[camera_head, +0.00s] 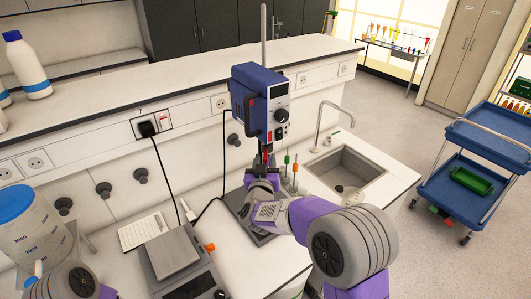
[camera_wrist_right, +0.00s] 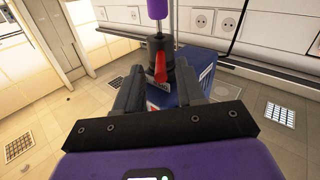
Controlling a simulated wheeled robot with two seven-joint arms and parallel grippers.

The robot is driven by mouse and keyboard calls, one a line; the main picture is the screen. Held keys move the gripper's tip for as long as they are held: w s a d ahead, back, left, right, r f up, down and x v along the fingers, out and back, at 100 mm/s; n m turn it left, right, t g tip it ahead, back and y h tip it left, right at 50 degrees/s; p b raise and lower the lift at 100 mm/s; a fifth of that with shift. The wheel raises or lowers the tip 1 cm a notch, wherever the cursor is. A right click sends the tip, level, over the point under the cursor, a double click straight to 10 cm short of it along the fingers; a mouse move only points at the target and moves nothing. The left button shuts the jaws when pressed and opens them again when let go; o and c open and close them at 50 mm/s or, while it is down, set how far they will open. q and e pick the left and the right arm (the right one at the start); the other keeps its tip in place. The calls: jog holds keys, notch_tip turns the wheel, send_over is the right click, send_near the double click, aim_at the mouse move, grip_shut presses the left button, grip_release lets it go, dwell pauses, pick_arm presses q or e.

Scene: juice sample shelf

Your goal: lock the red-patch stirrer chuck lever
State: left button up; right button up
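The blue overhead stirrer (camera_head: 258,100) stands on its rod behind the bench's middle. Its dark chuck hangs below the housing, with red showing near it in the head view. My right gripper (camera_head: 263,170) is just below the chuck. In the wrist view its two dark fingers (camera_wrist_right: 158,90) are apart, with the lever in line with the gap between their tips; contact cannot be told. My left gripper is out of view.
A balance or hotplate (camera_head: 173,253) stands left of the stirrer base. Small colored-handled tools (camera_head: 287,160) stand close to its right, before the sink (camera_head: 352,172). A blue-lidded container (camera_head: 28,235) is at far left.

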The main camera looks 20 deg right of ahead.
aim_at(267, 149)
jog(key=x, duration=0.3)
jog(key=shift+w+f, duration=0.1)
jog(key=shift+w, duration=0.15)
jog(key=shift+c, duration=0.2)
grip_shut()
